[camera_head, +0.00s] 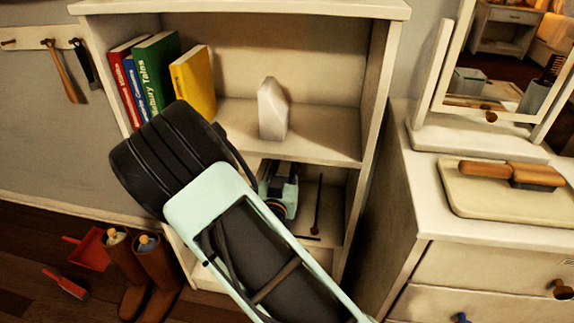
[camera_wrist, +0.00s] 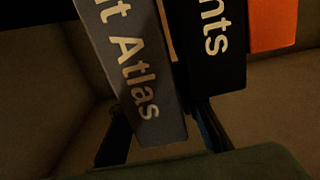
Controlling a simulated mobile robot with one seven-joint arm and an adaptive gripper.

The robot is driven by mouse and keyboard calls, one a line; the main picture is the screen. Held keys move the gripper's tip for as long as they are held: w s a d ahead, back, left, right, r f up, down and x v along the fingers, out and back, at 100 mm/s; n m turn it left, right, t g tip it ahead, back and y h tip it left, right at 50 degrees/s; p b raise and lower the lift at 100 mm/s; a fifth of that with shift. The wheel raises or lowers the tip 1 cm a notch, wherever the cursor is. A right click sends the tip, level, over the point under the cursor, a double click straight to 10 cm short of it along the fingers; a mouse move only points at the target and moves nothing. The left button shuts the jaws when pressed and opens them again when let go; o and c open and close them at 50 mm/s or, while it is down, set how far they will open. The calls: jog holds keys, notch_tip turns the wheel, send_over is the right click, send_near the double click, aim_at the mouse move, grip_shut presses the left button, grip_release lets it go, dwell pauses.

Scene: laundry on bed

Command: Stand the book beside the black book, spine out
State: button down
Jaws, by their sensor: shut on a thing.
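In the wrist view a grey book (camera_wrist: 145,85) with "t Atlas" on its spine is between the fingers of my gripper (camera_wrist: 163,135), which is shut on it. The spine faces the camera. The black book (camera_wrist: 212,50), with "nts" on its spine, stands just right of it. The grey book leans slightly relative to the black one. A narrow tan strip shows between them higher up; whether they touch lower down is unclear. In the head view my arm covers the left of the lower shelf, and I cannot make out either book there.
An orange book (camera_wrist: 272,25) is right of the black one. On the upper shelf stand a red book (camera_head: 124,80), a blue book, a green book (camera_head: 155,70), a yellow book (camera_head: 194,80) and a white block (camera_head: 272,110). A dresser (camera_head: 450,225) stands close on the right.

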dwell(0.3)
jog(key=c, duration=2)
grip_release()
jog(key=shift+f, duration=0.15)
jog(key=o, duration=0.4)
jog(key=shift+r, duration=0.2)
jog(key=s, duration=0.4)
jog(key=s+a+p, duration=0.1)
jog(key=s, duration=0.3)
jog(key=s+a, duration=0.1)
jog(key=s, duration=0.3)
jog(key=shift+a+p, duration=0.15)
jog(key=shift+p, duration=0.2)
jog(key=shift+w, duration=0.1)
